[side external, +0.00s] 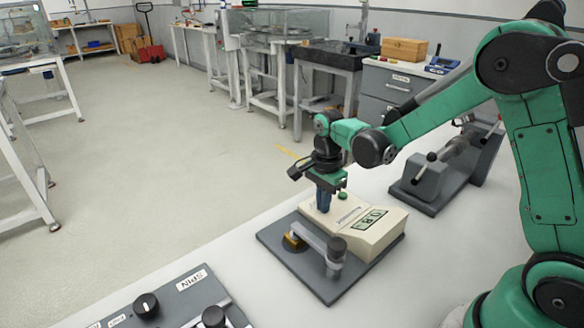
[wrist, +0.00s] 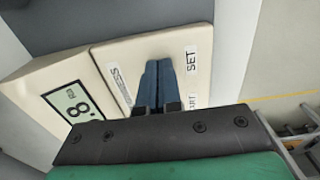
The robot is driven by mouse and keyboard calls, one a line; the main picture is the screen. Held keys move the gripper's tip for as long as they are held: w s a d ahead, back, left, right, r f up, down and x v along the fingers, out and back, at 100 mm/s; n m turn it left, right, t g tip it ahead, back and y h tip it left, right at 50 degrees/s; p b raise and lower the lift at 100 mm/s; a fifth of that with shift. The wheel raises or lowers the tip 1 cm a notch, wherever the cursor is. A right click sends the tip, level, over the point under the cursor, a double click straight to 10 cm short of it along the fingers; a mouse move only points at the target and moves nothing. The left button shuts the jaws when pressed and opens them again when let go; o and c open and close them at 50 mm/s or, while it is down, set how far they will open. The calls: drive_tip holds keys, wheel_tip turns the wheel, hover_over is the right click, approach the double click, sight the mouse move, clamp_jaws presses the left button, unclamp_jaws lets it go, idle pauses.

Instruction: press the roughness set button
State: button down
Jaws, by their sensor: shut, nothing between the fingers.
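The roughness tester is a beige box (side external: 378,238) with a digital display (side external: 369,219) on its sloped face. It also shows in the wrist view (wrist: 110,62), with its display (wrist: 76,102) at the left. A green button (side external: 342,196) is on its top. A SET label (wrist: 192,58) shows in the wrist view, and a second label (wrist: 190,99) below it is partly covered. My gripper (side external: 323,208) is shut and empty, with blue fingers pointing down at the box's top. In the wrist view the fingers (wrist: 150,72) lie left of the SET label. No set button shows; contact cannot be told.
The tester stands on a dark grey plate (side external: 318,288) with a grey arm and knob (side external: 336,250) in front. A panel marked SPIN (side external: 165,300) lies at the front left. A grey clamp-like device (side external: 440,175) stands behind right. White table is clear between them.

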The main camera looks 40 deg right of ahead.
drive_tip(key=shift+f, duration=0.3)
wheel_tip(320, 180, up, 15)
drive_tip(key=shift+f, duration=0.2)
drive_tip(key=shift+s, duration=0.1)
idle(0.6)
drive_tip(key=s+a+f+n+t, duration=0.3)
drive_tip(key=s+n+t, duration=0.4)
drive_tip(key=n, duration=1.1)
drive_tip(key=shift+s+a+f, duration=0.15)
drive_tip(key=shift+s+a, duration=0.35)
drive_tip(key=shift+s, duration=0.35)
